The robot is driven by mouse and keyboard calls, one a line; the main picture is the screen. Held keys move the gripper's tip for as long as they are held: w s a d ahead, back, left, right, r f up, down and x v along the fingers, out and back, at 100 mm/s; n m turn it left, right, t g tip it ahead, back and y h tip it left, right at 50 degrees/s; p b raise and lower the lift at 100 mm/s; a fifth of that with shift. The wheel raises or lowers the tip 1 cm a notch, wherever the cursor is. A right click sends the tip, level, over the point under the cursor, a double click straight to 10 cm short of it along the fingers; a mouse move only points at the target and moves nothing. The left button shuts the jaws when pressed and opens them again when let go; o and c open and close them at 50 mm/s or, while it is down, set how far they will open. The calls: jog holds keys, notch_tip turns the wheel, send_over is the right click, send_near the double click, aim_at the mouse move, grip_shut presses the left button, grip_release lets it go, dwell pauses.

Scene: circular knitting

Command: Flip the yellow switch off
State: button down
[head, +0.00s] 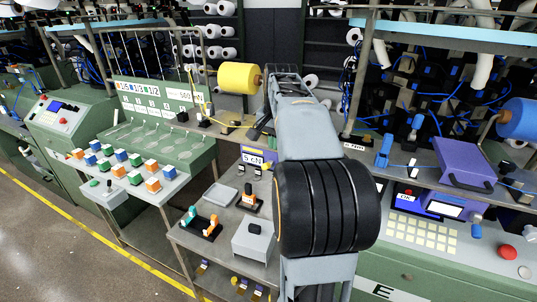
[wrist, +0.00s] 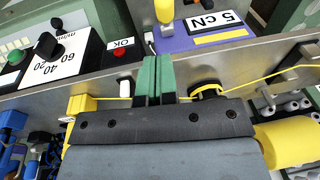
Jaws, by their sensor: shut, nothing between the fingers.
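A yellow-tipped lever (wrist: 165,12), which looks like the yellow switch, stands on the purple box with the "5 cN" label at the top of the wrist view. Its upper end is cut off by the frame edge. My gripper (wrist: 157,65) is shut and empty, its green fingers side by side, with the tips just short of the purple box (wrist: 190,40) and apart from the lever. In the head view the purple box (head: 252,157) shows left of my arm, but I cannot make out the lever there, and my arm hides most of the gripper.
Yellow yarn (wrist: 250,78) runs close by the fingers, past a black ring guide (wrist: 206,88). A yellow block (wrist: 82,103) and a dial panel (wrist: 62,58) sit to the left. A yellow spool (head: 240,78) stands behind; a grey side table (head: 190,236) holds small items.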

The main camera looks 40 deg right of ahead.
aim_at(268, 163)
jog(key=shift+w+a+f, duration=0.1)
jog(key=shift+a+f, duration=0.4)
jog(key=shift+f, duration=0.35)
jog(key=shift+w+a+f, duration=0.1)
jog(key=shift+a+f, duration=0.4)
jog(key=shift+f, duration=0.3)
jog(key=shift+f, duration=0.1)
jog(key=shift+f+b, duration=0.1)
jog(key=shift+b, duration=0.3)
jog(key=shift+s+a+h+b, duration=0.15)
jog(key=shift+h+b, duration=0.15)
